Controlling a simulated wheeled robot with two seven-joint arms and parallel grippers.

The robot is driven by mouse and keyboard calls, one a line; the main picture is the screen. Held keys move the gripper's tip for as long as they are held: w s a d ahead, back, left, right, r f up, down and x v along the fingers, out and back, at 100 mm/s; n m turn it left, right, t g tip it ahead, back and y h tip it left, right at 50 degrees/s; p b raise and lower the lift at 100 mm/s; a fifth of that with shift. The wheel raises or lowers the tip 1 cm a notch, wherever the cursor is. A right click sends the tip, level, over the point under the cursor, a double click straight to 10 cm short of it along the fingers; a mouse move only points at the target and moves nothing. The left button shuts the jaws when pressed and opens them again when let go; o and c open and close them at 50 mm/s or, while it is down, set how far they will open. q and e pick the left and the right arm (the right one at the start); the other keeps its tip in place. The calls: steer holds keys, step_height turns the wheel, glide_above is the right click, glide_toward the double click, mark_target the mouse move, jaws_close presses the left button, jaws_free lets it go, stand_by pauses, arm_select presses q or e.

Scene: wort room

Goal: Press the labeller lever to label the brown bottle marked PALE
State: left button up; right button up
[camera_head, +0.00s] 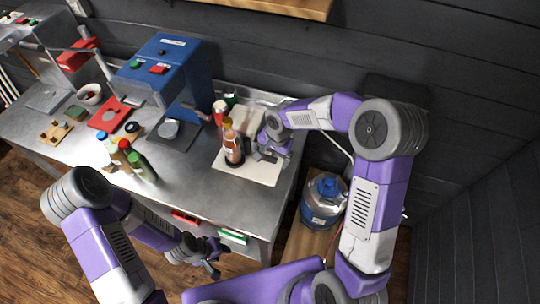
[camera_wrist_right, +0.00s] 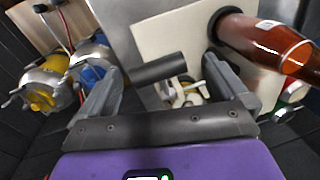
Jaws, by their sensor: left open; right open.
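The brown bottle (camera_head: 233,150) stands upright on a pale board (camera_head: 262,173), the labeller's base, at the bench's right end. In the right wrist view the bottle (camera_wrist_right: 262,44) is at upper right, with a small white patch on it; I cannot read any marking. A dark cylindrical bar (camera_wrist_right: 158,68), seemingly the lever handle, shows between the fingers of my right gripper (camera_wrist_right: 168,88). The fingers are open; I cannot tell whether they touch the bar. In the head view my right gripper (camera_head: 270,150) is just right of the bottle. My left gripper (camera_head: 210,258) is open and empty, below the bench front.
A blue machine (camera_head: 160,65) with green and red buttons stands at the back. Several capped bottles (camera_head: 125,155) stand at the front left. A red-and-white can (camera_head: 220,112) is behind the brown bottle. A blue-topped cylinder (camera_head: 325,195) stands right of the bench. The bench's front middle is clear.

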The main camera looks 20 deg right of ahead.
steer(key=shift+w+a+f, duration=0.1)
steer(key=shift+f, duration=0.65)
steer(key=c, duration=1.4)
